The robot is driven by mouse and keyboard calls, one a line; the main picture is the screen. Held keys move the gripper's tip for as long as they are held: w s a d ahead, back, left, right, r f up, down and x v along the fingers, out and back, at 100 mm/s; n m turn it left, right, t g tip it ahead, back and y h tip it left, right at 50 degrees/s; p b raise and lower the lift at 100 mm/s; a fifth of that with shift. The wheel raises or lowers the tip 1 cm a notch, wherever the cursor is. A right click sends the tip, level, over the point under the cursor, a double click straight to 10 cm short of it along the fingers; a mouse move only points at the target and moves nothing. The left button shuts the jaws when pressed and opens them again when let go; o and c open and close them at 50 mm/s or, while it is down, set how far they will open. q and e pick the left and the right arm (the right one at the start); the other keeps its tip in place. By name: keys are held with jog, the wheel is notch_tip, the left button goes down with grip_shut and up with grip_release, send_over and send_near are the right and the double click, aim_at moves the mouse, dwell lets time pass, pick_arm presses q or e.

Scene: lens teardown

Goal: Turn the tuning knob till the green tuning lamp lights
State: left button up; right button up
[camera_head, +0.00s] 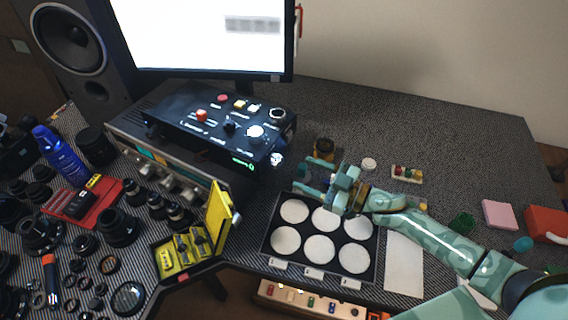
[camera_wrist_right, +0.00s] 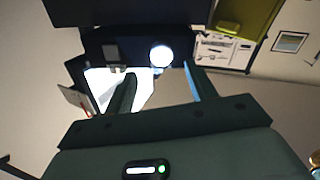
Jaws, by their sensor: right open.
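A black control box (camera_head: 215,118) stands below the monitor. Its top carries a white round knob (camera_head: 255,132), a black knob (camera_head: 229,126) and several coloured buttons. A silver-white knob (camera_head: 277,159) sticks out of its right front. Small green glowing marks (camera_head: 243,166) show on its front edge; I cannot tell whether they are the tuning lamp. My right gripper (camera_head: 312,182) is right of the box, apart from it. In the wrist view my right gripper (camera_wrist_right: 158,88) has its fingers spread and empty, with a bright round knob (camera_wrist_right: 161,56) beyond and between them. My left gripper is out of view.
A black tray with white discs (camera_head: 290,240) lies below the right gripper. A small dark jar (camera_head: 323,149) stands just behind it. A yellow open case (camera_head: 219,215) is at left. Lenses crowd the left table.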

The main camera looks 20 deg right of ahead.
aim_at(281, 163)
jog(key=x, duration=0.3)
jog(key=shift+w+a, duration=0.2)
jog(key=shift+a, duration=0.1)
jog(key=shift+b+x, duration=0.3)
jog(key=shift+x, duration=0.85)
jog(key=shift+w+a, duration=0.2)
jog(key=shift+a, duration=0.1)
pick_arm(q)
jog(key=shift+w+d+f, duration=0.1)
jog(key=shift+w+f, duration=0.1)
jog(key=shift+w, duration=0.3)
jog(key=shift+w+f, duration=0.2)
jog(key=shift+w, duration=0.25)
pick_arm(e)
jog(key=c, duration=1)
